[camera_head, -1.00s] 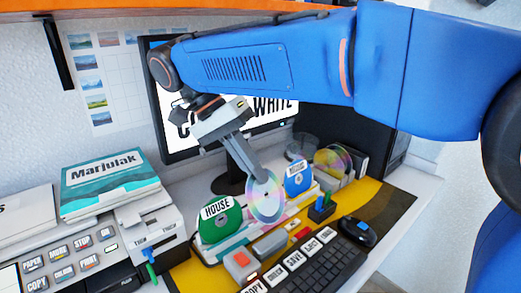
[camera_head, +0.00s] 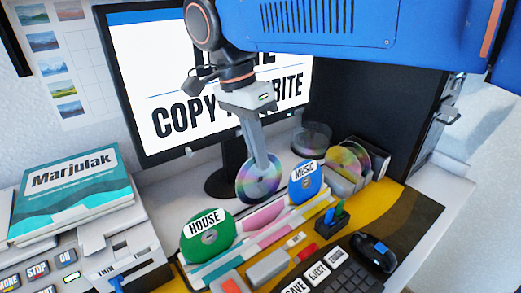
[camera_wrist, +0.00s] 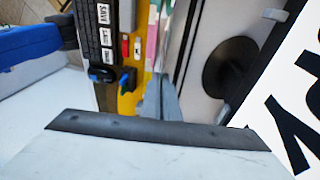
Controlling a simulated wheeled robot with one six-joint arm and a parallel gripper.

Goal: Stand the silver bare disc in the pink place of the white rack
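My gripper (camera_head: 262,160) points down and is shut on the silver bare disc (camera_head: 256,182), holding it upright by its upper part. The white rack (camera_head: 213,268) stands on the desk below. Its pink place (camera_head: 264,216) lies between the green HOUSE disc (camera_head: 207,237) and the blue MUSIC disc (camera_head: 305,180). In the head view the silver disc appears just above and behind the pink place; whether it touches the rack I cannot tell. In the wrist view my fingers (camera_wrist: 163,100) show near the rack, and the silver disc cannot be made out.
A holder with clear discs (camera_head: 347,160) stands right of the rack. A monitor (camera_head: 165,110) is behind my gripper. A small pen box (camera_head: 332,222), keyboard (camera_head: 335,280) and mouse (camera_head: 374,252) are in front. A printer (camera_head: 110,245) is at the left.

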